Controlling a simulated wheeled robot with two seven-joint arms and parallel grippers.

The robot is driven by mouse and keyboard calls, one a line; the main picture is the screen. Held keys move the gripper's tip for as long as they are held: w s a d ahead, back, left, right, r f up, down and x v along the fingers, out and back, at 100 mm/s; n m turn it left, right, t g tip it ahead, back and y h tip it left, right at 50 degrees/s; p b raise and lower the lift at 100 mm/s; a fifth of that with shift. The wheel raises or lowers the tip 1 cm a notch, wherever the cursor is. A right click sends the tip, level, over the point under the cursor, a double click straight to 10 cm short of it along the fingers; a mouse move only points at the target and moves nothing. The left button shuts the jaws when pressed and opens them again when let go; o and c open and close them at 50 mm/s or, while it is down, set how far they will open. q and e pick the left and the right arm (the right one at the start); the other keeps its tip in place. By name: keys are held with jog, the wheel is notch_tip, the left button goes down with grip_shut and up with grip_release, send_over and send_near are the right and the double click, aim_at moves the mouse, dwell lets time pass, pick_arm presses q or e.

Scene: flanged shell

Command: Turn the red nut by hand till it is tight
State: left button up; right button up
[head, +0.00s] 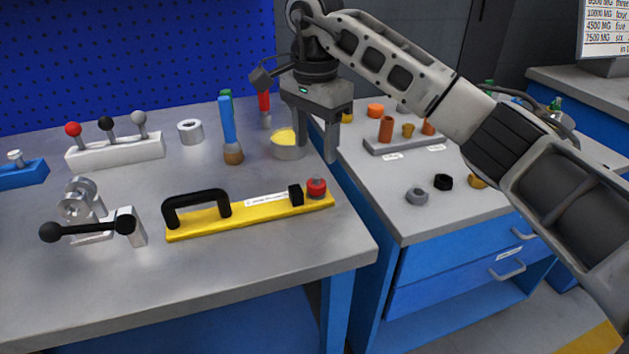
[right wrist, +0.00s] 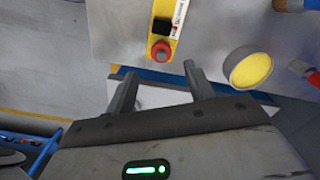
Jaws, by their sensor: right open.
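The red nut (head: 316,187) sits at the right end of a yellow plate (head: 250,217), next to a small black block (head: 296,194). It also shows in the right wrist view (right wrist: 161,51), ahead of the fingertips and between their lines. My right gripper (head: 316,145) is open and empty, its fingers pointing down above and behind the nut in the head view. In the right wrist view both fingers (right wrist: 158,84) are spread apart, with nothing between them. The nut is not touched. My left gripper is not in view.
A black handle (head: 196,207) stands on the yellow plate. A round tin with yellow contents (head: 288,145) and a blue-handled brush (head: 230,135) stand behind it. A metal clamp with a black-knobbed lever (head: 95,222) is at left. The bench front (head: 250,270) is clear.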

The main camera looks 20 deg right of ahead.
aim_at(315, 183)
notch_tip(315, 183, down, 8)
jog(key=shift+f, duration=0.2)
jog(key=c, duration=1)
